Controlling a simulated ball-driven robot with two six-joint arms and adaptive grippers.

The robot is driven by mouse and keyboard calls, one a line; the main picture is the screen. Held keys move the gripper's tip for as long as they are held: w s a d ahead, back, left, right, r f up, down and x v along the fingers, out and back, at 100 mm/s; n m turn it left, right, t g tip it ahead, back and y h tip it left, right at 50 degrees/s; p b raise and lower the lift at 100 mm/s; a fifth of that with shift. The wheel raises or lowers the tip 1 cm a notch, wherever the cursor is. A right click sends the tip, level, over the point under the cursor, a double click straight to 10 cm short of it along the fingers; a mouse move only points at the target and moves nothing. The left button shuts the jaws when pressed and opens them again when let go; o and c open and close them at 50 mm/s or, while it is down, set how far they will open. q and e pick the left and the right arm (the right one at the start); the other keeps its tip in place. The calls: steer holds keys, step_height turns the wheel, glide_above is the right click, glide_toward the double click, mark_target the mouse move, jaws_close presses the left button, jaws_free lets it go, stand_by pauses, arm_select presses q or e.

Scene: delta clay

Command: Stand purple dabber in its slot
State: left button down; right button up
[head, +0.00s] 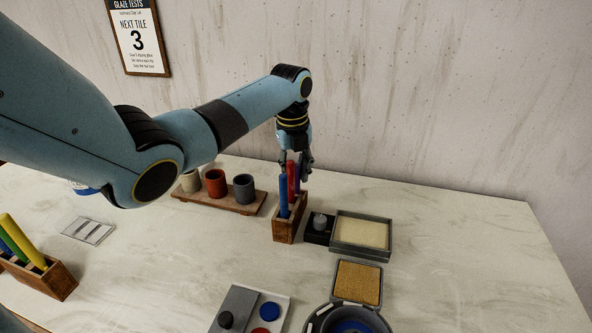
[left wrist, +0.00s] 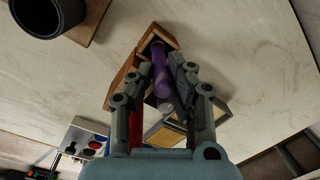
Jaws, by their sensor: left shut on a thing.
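The purple dabber (left wrist: 160,78) is between the fingers of my left gripper (left wrist: 159,72), which is shut on it. The gripper also shows in the head view (head: 296,166), above the wooden rack (head: 286,232). In the left wrist view the dabber's far end is at the opening at one end of the rack (left wrist: 171,37); I cannot tell how deep it sits. A blue dabber (head: 283,197) and a red dabber (head: 291,180) stand upright in the rack. In the head view the purple dabber is mostly hidden by the gripper and the other dabbers. My right gripper is out of view.
A wooden board (head: 236,207) with three cups stands left of the rack. A dark block with a grey knob (head: 319,224) and a grey tray (head: 361,255) stand close on the right. Another rack (head: 52,281) with dabbers is at far left. The table in front of the rack is clear.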

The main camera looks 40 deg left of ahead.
arm_select(q)
steer(key=shift+f, duration=0.1)
stand_by(0.3)
steer(key=c, duration=1.2)
jaws_free()
step_height(320, 180, up, 7)
steer(key=p, duration=0.7)
steer(key=shift+p, duration=0.35)
